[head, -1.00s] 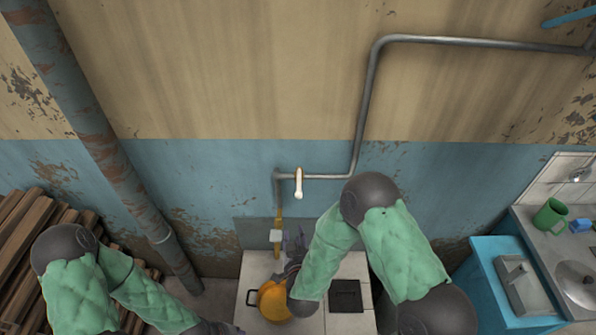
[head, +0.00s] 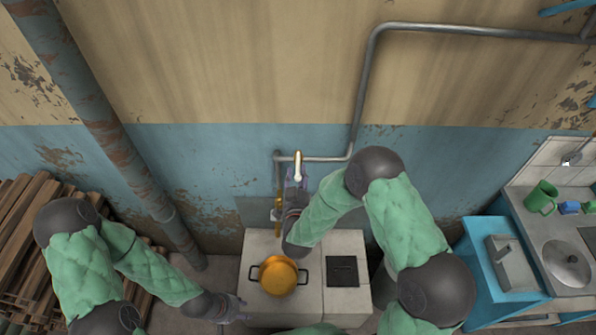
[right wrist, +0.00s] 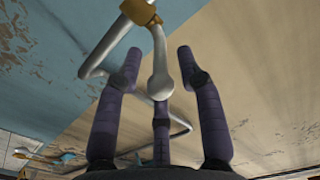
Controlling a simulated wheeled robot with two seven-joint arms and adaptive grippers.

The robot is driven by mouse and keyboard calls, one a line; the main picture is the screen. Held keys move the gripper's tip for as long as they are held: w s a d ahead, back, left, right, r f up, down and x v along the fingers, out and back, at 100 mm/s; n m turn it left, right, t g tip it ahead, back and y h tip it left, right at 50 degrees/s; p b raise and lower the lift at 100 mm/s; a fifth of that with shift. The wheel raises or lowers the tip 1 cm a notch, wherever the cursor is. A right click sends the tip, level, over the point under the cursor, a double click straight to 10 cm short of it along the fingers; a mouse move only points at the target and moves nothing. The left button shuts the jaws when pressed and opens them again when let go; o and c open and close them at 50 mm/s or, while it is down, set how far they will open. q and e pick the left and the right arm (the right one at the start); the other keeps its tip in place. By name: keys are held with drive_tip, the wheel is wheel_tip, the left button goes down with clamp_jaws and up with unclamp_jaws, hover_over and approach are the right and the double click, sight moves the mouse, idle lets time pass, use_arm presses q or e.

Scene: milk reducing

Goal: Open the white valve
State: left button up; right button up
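The white valve (head: 298,163) is a lever handle on the grey wall pipe. It points down in the head view. In the right wrist view the white lever (right wrist: 160,72) hangs from a brass fitting, its rounded end between my fingers. My right gripper (head: 296,182) is raised at the wall just below the valve. Its purple fingers (right wrist: 157,68) are spread open on both sides of the lever, not closed on it. My left gripper (head: 236,308) is low, left of the stove; its finger state is too small to tell.
An orange pot (head: 279,276) stands on the white stove (head: 319,302) below my right forearm. The grey pipe (head: 366,85) runs up and right along the wall. Stacked wood (head: 22,240) lies at left. A counter with a green mug (head: 541,197) is at right.

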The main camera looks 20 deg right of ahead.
drive_tip(key=shift+x, duration=0.8)
clamp_jaws()
drive_tip(key=shift+d, duration=0.1)
